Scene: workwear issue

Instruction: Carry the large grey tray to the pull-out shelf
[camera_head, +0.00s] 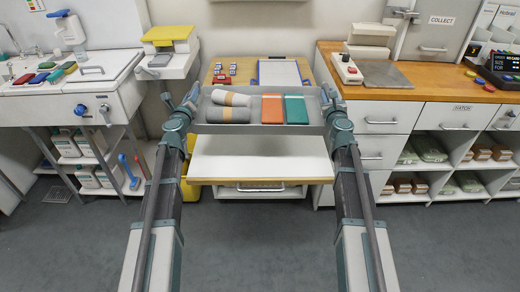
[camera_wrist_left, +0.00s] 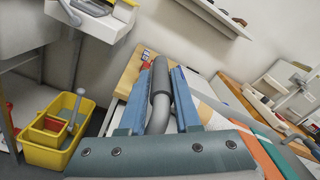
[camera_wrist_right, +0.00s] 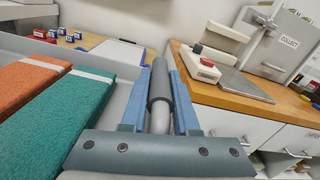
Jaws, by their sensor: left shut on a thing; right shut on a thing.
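The large grey tray (camera_head: 260,130) is held level between my two arms in the head view, above and in front of the white pull-out shelf (camera_head: 262,158). On it lie rolled grey cloths (camera_head: 228,106), an orange packet (camera_head: 272,110) and a green packet (camera_head: 296,110). My left gripper (camera_head: 188,104) is shut on the tray's left handle, which shows between its fingers in the left wrist view (camera_wrist_left: 160,85). My right gripper (camera_head: 332,103) is shut on the right handle, seen in the right wrist view (camera_wrist_right: 160,85). The tray hides part of the desk behind it.
A wooden desk (camera_head: 217,67) with small blue-and-red items and a clipboard (camera_head: 280,72) stands behind the tray. A sink unit (camera_head: 60,105) is at left, a yellow bucket (camera_wrist_left: 45,150) lower down. A wooden counter (camera_head: 430,88) with drawers is at right. The floor in front is clear.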

